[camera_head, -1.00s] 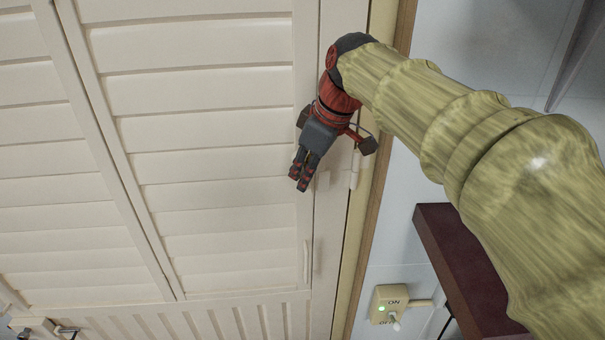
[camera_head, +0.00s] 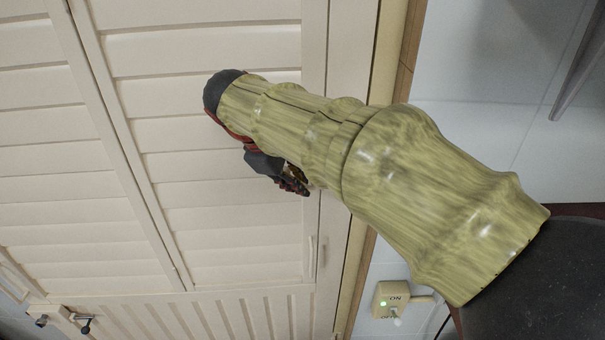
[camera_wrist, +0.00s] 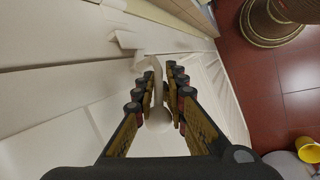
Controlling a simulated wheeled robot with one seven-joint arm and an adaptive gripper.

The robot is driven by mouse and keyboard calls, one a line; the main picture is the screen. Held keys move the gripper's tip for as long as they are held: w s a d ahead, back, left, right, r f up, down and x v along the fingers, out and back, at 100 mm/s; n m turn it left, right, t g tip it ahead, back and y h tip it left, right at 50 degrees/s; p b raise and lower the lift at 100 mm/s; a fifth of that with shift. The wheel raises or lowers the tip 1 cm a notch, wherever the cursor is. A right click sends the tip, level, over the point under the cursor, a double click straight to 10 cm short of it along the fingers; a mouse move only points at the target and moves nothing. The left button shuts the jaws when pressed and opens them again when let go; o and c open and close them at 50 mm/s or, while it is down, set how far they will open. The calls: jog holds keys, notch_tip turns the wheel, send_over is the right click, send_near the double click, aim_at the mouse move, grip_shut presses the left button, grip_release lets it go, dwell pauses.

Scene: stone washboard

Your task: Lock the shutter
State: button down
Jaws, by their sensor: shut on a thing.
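The white louvred shutter (camera_head: 220,205) fills the left and middle of the head view, its panel flush with the frame. My gripper (camera_head: 301,189) is at the shutter's right edge, partly covered by my arm. In the wrist view my gripper (camera_wrist: 161,85) has its fingers closed around a slim white latch lever (camera_wrist: 157,112) that stands out from the shutter. The lever's base end is near a small white block (camera_wrist: 128,40) on the shutter. In the head view the latch is hidden by my gripper and arm.
A beige fitting with dark knobs (camera_head: 63,319) is at lower left. The wrist view shows red floor and a yellow cup (camera_wrist: 308,150).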

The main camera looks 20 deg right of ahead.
aim_at(294, 194)
jog(key=shift+w+a+f+n+g+h+p, duration=0.2)
jog(key=shift+f+h+p, duration=0.3)
jog(key=shift+h, duration=0.75)
jog(key=shift+s+a+f+n+g+h+p, duration=0.15)
jog(key=shift+f+n+h+p, duration=0.25)
jog(key=shift+h, duration=0.8)
jog(key=shift+w+a+f+n+g+h+p, duration=0.15)
jog(key=shift+f+h+p, duration=0.4)
jog(key=shift+h, duration=0.7)
jog(key=shift+s+f, duration=0.1)
jog(key=shift+s, duration=0.05)
jog(key=c, duration=2)
grip_release()
jog(key=v, duration=1.2)
jog(key=shift+a+f, duration=0.15)
